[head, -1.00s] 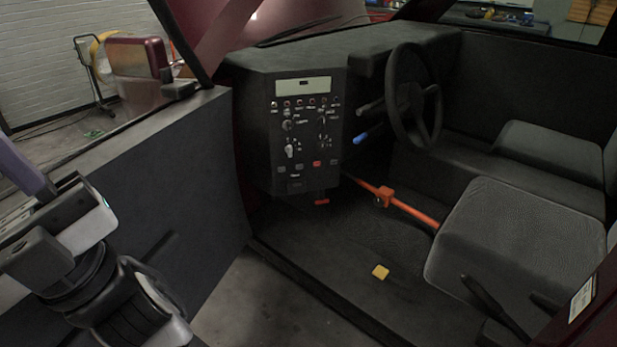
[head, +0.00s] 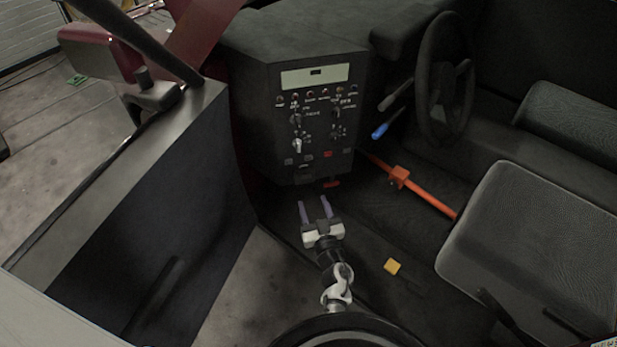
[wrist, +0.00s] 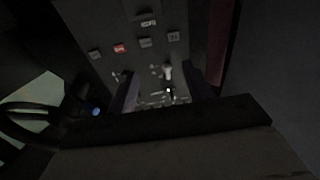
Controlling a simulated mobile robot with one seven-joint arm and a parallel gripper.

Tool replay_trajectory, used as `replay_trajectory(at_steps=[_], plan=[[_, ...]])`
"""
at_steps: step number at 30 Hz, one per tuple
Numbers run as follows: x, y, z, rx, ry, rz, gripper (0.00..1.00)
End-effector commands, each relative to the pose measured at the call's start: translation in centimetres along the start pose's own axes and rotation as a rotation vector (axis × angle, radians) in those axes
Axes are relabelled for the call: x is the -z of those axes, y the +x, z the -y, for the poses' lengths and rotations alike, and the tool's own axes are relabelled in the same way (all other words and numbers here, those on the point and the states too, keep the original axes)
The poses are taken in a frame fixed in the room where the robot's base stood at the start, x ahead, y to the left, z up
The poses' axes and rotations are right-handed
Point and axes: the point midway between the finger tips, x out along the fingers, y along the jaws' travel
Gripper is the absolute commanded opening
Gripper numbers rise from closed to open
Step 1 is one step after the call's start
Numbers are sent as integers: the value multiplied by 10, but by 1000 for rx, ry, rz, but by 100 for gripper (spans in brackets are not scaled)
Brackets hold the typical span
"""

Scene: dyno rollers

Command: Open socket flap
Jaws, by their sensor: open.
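A black dashboard panel (head: 315,105) stands ahead, with knobs, small switches and a light strip at its top. A small dark rectangular cover (head: 304,178) sits low on the panel. It may be the socket flap and looks shut, but its details are too dark to be sure. My gripper (head: 313,200) is open and empty, its two purple fingers pointing at the panel's lower part. The gripper looks apart from the panel. The wrist view shows the panel upside down, with the fingers (wrist: 163,92) on either side of a white knob (wrist: 167,73).
An open car door (head: 165,220) stands at the left. A steering wheel (head: 445,80), an orange bar (head: 425,192) and a grey seat (head: 535,235) are at the right. A yellow block (head: 392,266) lies on the car floor.

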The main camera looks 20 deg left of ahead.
Motion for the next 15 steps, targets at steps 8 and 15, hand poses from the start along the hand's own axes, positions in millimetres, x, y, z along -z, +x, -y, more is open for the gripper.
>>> replay_trajectory(at_steps=[8,15], plan=[[-42,-24,-12,-15,32,105,51],[-45,22,-12,-14,29,101,51]])
